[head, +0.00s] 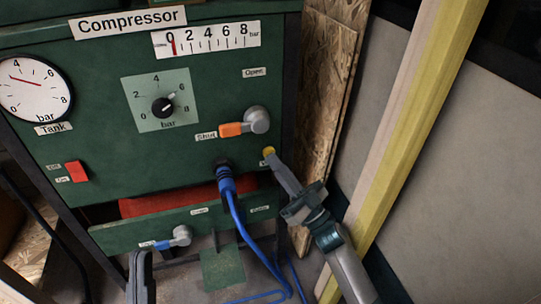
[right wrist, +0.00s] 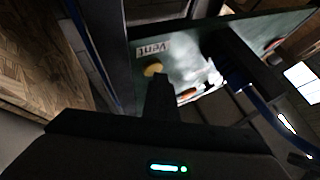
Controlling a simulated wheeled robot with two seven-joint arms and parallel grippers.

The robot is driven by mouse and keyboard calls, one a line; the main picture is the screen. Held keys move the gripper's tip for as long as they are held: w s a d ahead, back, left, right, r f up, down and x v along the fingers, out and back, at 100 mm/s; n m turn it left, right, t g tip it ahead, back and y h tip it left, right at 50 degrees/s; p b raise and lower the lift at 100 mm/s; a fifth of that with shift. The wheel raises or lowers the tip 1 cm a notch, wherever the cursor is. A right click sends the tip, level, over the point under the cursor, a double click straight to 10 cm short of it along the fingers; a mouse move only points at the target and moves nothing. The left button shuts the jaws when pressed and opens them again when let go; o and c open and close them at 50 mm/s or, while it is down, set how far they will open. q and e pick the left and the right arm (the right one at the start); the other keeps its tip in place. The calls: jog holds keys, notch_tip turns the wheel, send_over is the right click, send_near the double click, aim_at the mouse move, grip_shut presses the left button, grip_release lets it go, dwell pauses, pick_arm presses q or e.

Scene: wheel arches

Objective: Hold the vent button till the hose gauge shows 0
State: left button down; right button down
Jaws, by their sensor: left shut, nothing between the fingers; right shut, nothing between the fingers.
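The yellow vent button (head: 267,151) is at the lower right of the green compressor panel (head: 95,120). It also shows in the right wrist view (right wrist: 153,70), below a "Vent" label. My right gripper (head: 273,161) is shut and empty, its fingertips at the button; I cannot tell how far the button is pressed. The strip gauge (head: 206,39) at the top of the panel, which I take as the hose gauge, has its red pointer at 0. My left gripper (head: 141,258) is shut and empty at the bottom edge of the head view, low in front of the panel.
An orange-handled valve (head: 232,129) points to "Shut". A blue hose (head: 233,205) hangs from the panel left of my right gripper. A yellow timber post (head: 402,130) stands close on the right.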

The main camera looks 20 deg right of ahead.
jog(key=shift+s, duration=0.15)
jog(key=shift+s+p, duration=0.5)
jog(key=shift+s, duration=0.3)
jog(key=shift+s, duration=0.1)
jog(key=s+p, duration=0.2)
jog(key=s, duration=0.3)
jog(key=shift+d, duration=0.15)
dwell(0.6)
